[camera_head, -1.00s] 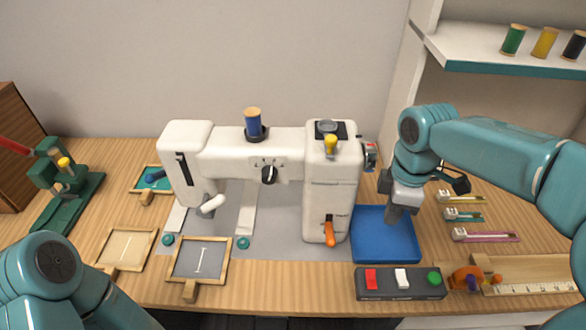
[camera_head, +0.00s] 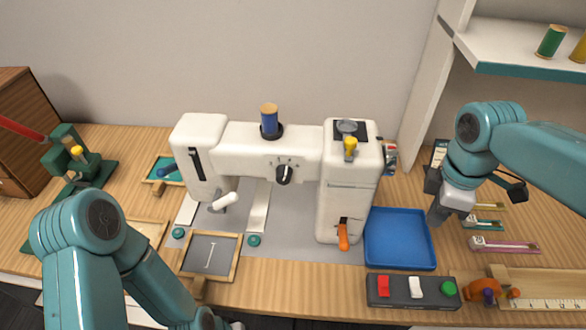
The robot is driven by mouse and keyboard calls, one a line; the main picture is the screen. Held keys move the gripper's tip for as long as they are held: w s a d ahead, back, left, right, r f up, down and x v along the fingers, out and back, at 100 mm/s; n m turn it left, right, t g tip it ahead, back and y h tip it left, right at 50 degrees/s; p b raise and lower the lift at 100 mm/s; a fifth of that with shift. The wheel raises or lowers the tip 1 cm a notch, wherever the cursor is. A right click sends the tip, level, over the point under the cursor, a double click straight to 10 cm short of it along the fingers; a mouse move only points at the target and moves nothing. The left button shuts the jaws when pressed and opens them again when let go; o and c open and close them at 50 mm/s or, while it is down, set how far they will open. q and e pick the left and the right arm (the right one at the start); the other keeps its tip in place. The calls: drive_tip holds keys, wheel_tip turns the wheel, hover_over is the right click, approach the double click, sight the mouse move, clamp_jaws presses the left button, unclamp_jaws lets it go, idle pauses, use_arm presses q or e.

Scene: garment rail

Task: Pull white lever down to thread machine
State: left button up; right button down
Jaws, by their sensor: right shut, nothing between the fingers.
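A white sewing machine (camera_head: 250,140) stands at the middle of the table. A white lever (camera_head: 225,200) sticks out to the right near the bottom of its left-hand head, tilted slightly upward. My right gripper (camera_head: 436,217) is shut and empty, pointing down by the right edge of the blue tray (camera_head: 400,266), well to the right of the machine and apart from the lever. My left arm rises at the lower left and bends down toward the bottom edge. Its gripper is not in view.
A blue spool (camera_head: 269,122) sits on the machine. An orange lever (camera_head: 343,236) is on its right column. A framed slate (camera_head: 209,256) lies in front of the white lever. A button box (camera_head: 412,291) is at the front. A shelf (camera_head: 520,60) overhangs the right.

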wheel_tip(320, 180, up, 9)
drive_tip(key=p, duration=0.7)
drive_tip(key=shift+r+p, duration=0.15)
drive_tip(key=shift+p, duration=0.2)
